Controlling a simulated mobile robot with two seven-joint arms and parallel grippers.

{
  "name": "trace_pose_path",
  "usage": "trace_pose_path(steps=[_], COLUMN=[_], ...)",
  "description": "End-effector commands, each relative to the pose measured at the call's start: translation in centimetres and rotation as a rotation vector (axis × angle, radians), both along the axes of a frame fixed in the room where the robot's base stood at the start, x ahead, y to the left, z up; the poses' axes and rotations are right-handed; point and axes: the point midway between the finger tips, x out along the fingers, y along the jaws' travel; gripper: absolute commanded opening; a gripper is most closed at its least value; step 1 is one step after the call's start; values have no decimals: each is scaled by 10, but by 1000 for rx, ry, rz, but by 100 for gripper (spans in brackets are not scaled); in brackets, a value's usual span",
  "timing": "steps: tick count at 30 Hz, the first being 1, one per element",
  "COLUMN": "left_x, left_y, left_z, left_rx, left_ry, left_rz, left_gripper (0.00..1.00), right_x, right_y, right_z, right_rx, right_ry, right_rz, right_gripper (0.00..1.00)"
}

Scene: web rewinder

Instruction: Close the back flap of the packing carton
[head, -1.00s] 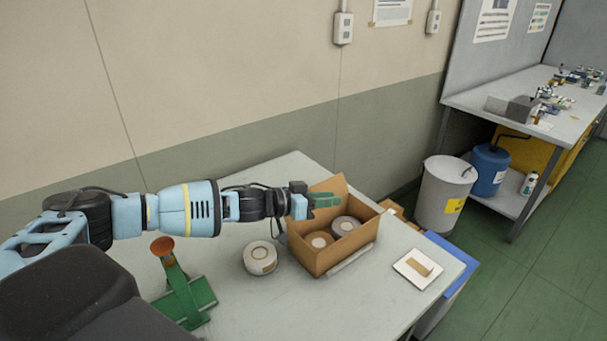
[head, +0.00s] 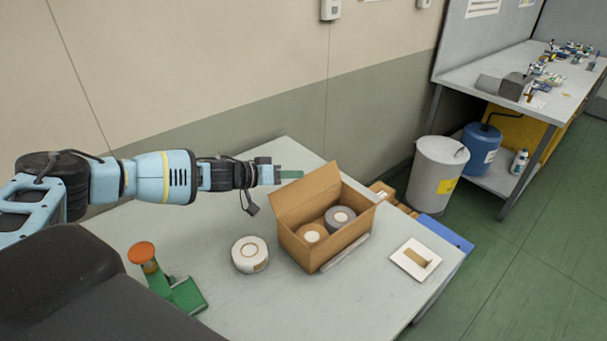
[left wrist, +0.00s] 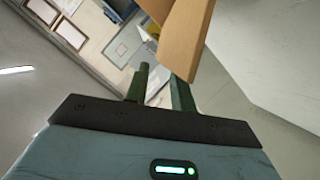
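The packing carton (head: 330,246) stands open on the table, with two tape rolls inside. Its back flap (head: 304,200) stands up, leaning outward from the rear edge. My left gripper (head: 290,174) has green fingers and is just behind and above the flap's upper left part; I cannot tell whether it touches. In the left wrist view, the left gripper's fingers (left wrist: 160,78) are apart with nothing seen gripped between them. A brown cardboard panel (left wrist: 185,38), likely the flap, hangs close in front of the right-hand finger. My right gripper is not in view.
A loose tape roll (head: 250,254) lies left of the carton. A green stand with an orange knob (head: 142,253) is at front left. A white tray (head: 416,259) lies to the right. The grey bin (head: 437,178) stands on the floor beyond the table.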

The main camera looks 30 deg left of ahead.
Motion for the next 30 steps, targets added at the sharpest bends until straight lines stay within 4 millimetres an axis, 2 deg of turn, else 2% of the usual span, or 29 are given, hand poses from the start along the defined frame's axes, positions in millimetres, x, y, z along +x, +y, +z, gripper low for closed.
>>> trace_pose_path(steps=[3,9,19,25,30], left_x=[14,27,30,30,30], left_y=[-11,-19,-21,-21,-21], left_z=[-8,-13,-12,-12,-13], left_rx=[-1,0,1,1,1], left_ry=[3,2,-1,-1,-1], left_rz=[-2,1,0,0,0], left_gripper=[25,25,25,0,0], right_x=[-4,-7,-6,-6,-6], right_y=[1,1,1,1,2], right_z=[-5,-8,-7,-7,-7], right_rx=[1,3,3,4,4], right_ry=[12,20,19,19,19], right_rz=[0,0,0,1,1], right_gripper=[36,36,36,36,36])
